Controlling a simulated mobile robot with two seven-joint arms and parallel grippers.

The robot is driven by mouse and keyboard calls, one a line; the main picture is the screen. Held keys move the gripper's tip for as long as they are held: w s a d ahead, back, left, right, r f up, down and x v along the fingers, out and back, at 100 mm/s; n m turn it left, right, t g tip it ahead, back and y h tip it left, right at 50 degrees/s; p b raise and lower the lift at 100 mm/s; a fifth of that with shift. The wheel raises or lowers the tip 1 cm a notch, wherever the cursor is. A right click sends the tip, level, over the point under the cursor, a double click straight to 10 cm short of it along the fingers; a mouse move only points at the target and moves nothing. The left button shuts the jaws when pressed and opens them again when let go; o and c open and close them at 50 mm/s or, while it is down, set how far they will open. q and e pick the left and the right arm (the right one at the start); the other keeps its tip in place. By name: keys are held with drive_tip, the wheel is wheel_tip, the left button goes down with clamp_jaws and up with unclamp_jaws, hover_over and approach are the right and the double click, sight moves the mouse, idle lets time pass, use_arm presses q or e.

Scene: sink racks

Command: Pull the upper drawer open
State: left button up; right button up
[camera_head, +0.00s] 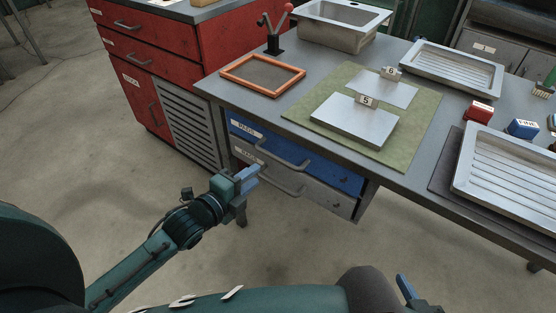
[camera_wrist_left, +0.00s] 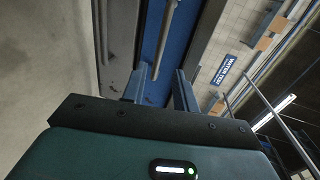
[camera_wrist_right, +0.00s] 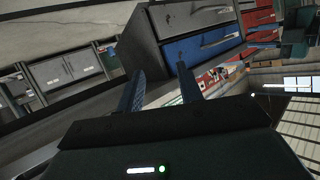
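The upper drawer (camera_head: 330,172) is blue, labelled PADS, and sits shut under the tabletop. Its grey bar handle (camera_head: 283,157) runs along the front. The lower grey drawer (camera_head: 325,199) is directly below, also shut. My left gripper (camera_head: 250,179) is open and empty in front of the drawers, near the handles. In the left wrist view its fingers (camera_wrist_left: 161,88) stand apart and the upper handle (camera_wrist_left: 166,40) lines up between them; no contact shows. My right gripper (camera_wrist_right: 161,88) is open and empty, farther from the drawers; the blue drawer (camera_wrist_right: 185,48) shows beyond its fingers.
A red cabinet (camera_head: 160,45) stands left of the table. On the tabletop are an orange-framed tray (camera_head: 262,75), a green mat (camera_head: 400,145) with metal plates, a sink (camera_head: 345,25) and ribbed metal trays (camera_head: 455,72). The floor before the drawers is clear.

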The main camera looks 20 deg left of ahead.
sight(277, 157)
use_arm(q)
drive_tip(key=b+x, duration=0.1)
drive_tip(key=x, duration=0.9)
drive_tip(key=shift+w+d, duration=0.15)
drive_tip(key=shift+w, duration=0.2)
drive_tip(key=shift+c, duration=0.6)
clamp_jaws()
